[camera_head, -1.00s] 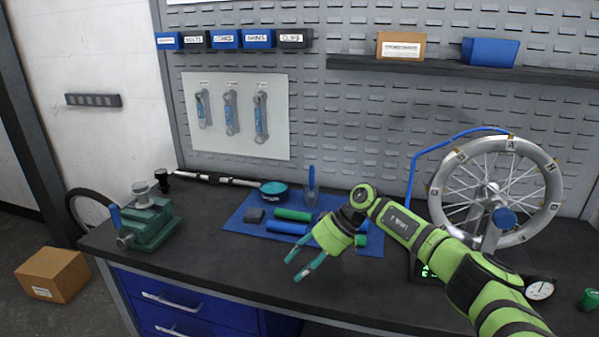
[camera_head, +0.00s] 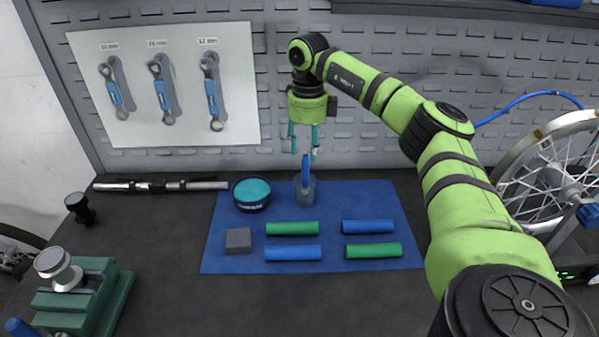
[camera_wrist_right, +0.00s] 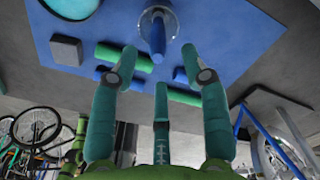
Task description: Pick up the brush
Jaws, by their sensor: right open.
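The brush (camera_head: 305,169) stands upright with its blue handle up in a clear cup (camera_head: 305,190) at the back of the blue mat. It also shows in the right wrist view (camera_wrist_right: 158,36), where its handle points toward the fingers. My right gripper (camera_head: 304,150) points down just above the handle, its teal fingers open and empty. In the right wrist view the open fingers (camera_wrist_right: 160,62) are spread below the handle in the picture, apart from it. The brush's lower end is hard to make out inside the cup. My left gripper is not in view.
The blue mat (camera_head: 216,257) also holds a round teal-topped tin (camera_head: 252,194), a grey block (camera_head: 239,240), and several green and blue grips (camera_head: 292,229). A green vise (camera_head: 85,300) stands at left, a wheel (camera_head: 560,170) at right. The pegboard is close behind.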

